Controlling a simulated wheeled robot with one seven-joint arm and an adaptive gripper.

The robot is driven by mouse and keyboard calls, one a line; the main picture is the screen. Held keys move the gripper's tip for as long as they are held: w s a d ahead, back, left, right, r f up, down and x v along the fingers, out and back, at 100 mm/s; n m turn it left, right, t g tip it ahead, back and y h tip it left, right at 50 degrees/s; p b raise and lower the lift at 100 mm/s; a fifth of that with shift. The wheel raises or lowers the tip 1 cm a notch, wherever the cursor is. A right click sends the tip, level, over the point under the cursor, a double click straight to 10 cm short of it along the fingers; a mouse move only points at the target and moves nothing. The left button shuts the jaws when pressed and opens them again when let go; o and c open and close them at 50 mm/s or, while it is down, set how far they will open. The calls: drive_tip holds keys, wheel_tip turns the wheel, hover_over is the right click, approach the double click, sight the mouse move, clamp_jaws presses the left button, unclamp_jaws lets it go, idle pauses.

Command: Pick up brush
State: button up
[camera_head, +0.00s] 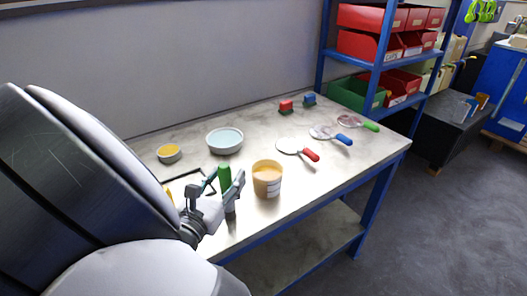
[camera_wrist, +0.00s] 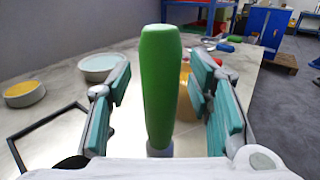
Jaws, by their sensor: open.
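The brush shows as an upright green handle (camera_wrist: 160,85) in the wrist view, in the middle between my gripper's (camera_wrist: 163,110) two teal-padded fingers. Space shows on both sides of the handle, so the fingers appear apart from it. In the head view the green handle (camera_head: 224,178) stands near the left end of the table, with my gripper (camera_head: 222,192) around it. The brush's lower end is mostly hidden by my gripper.
A tan tub (camera_head: 267,180) stands close to the right of my gripper. A pale blue bowl (camera_head: 225,141), a yellow-filled bowl (camera_head: 169,153) and a black frame (camera_wrist: 40,130) lie nearby. Several round paddles, one with a red handle (camera_head: 311,155), lie further right on the table (camera_head: 330,185).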

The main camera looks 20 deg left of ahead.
clamp_jaws()
